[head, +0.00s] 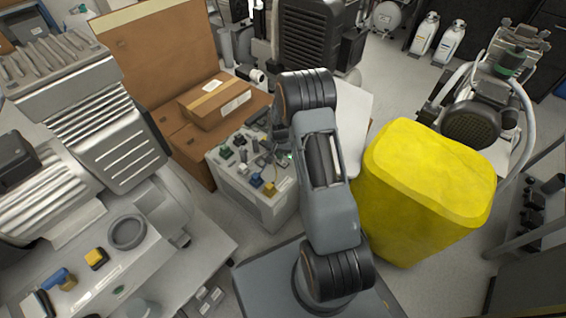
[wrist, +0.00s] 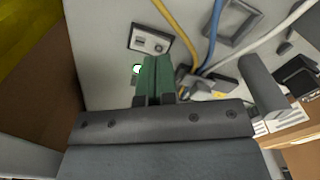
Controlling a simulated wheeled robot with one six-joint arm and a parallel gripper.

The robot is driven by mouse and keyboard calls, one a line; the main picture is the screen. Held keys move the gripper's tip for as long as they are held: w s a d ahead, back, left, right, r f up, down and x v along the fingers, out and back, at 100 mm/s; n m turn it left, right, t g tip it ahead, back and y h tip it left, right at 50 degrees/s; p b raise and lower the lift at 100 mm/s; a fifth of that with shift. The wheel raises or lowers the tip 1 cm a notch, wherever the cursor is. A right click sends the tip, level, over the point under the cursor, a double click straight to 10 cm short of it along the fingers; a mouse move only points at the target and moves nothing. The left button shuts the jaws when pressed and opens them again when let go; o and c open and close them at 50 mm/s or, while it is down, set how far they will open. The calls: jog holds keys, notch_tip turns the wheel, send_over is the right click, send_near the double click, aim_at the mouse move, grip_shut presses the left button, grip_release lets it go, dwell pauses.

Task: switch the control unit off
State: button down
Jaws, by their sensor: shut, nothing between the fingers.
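The control unit is a light grey box (head: 262,205) on the floor in the middle of the head view, with small fittings, connectors and a small green light on top. In the wrist view its pale face (wrist: 100,40) fills much of the picture. A small plate with a round knob or switch (wrist: 152,42) sits on that face. My gripper (wrist: 157,60) has green fingers, closed together with nothing between them, just below this plate in the picture. I cannot tell whether they touch the face. A bright white spot (wrist: 137,69) shows left of the fingers. In the head view my arm hides the fingertips.
Cardboard boxes (head: 215,104) stand behind the unit. A large yellow container (head: 425,190) is close on the right, and a ribbed grey machine (head: 105,125) is on the left. Yellow (wrist: 178,25), blue (wrist: 213,35) and white cables (wrist: 255,40) run beside the fingers.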

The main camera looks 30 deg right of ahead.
jog(key=shift+f+b, duration=0.85)
jog(key=shift+f, duration=0.45)
dwell(0.4)
jog(key=shift+r, duration=0.2)
jog(key=shift+r+p, duration=2.7)
jog(key=shift+r, duration=0.65)
jog(key=shift+r, duration=0.4)
jog(key=s+a+r+n+t+p, duration=0.15)
jog(key=r+p, duration=0.35)
jog(key=r, duration=0.5)
jog(key=s+a+r+g+p, duration=0.1)
jog(key=a+r+p, duration=0.1)
jog(key=r+p, duration=0.5)
jog(key=s+a+r+n+t+p, duration=0.1)
jog(key=s+r+p, duration=0.5)
jog(key=r, duration=0.8)
jog(key=s+a+r+n+t+p, duration=0.1)
jog(key=s+a+r+p, duration=0.3)
jog(key=r, duration=0.9)
jog(key=s+a+r+n+t+p, duration=0.1)
jog(key=s+a+r+n+p, duration=0.1)
jog(key=s+r+p, duration=0.7)
notch_tip(320, 180, up, 6)
jog(key=shift+s+a+f+n+p, duration=0.15)
jog(key=shift+s+n+p, duration=0.15)
jog(key=shift+n+p, duration=0.65)
